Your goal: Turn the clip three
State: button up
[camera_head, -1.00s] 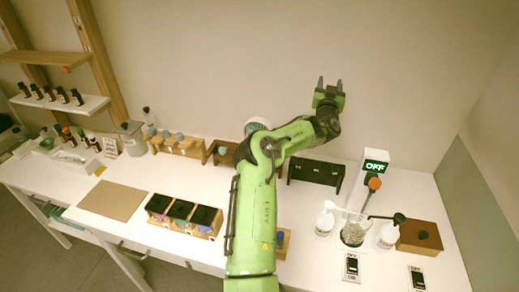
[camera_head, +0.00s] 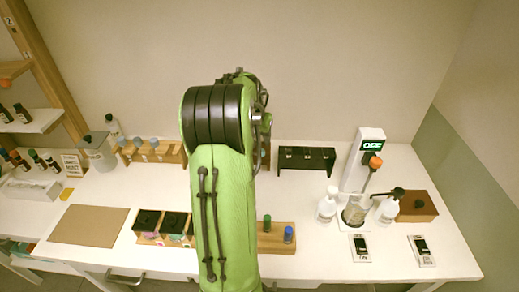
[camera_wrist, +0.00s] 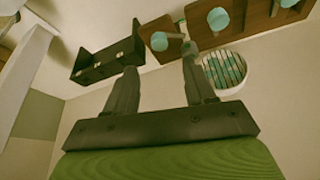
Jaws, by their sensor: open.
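A black rack (camera_head: 328,164) stands at the back of the white table, right of my arm in the head view. Small pale pieces show along it, too small to tell whether they are clips or which is the third. In the wrist view the black rack (camera_wrist: 88,74) appears tilted at upper left, with a few small fittings on its face. My gripper (camera_wrist: 160,65) is open and empty there; its left finger overlaps the rack's right end in the picture, and contact cannot be told. My arm hides the gripper in the head view.
In the wrist view, wooden blocks (camera_wrist: 253,24) with teal-topped parts and a round white slatted object (camera_wrist: 224,85) lie beside the fingers. Bottles (camera_head: 327,207), a beaker (camera_head: 353,216) and a brown box (camera_head: 418,208) stand right. A wooden holder (camera_head: 278,241) is in front.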

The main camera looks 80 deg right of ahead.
aim_at(261, 150)
jog(key=x, duration=0.8)
jog(key=shift+d+f, duration=0.2)
jog(key=shift+f, duration=0.1)
grip_shut()
jog(key=shift+s+n, duration=0.1)
jog(key=shift+n, duration=0.3)
jog(key=shift+n+t+b, duration=0.5)
jog(key=shift+n+b, duration=0.15)
jog(key=shift+n, duration=0.25)
jog(key=shift+s+n+t, duration=0.1)
jog(key=shift+n+t, duration=0.5)
jog(key=shift+n, duration=1)
grip_release()
jog(key=shift+y, duration=0.3)
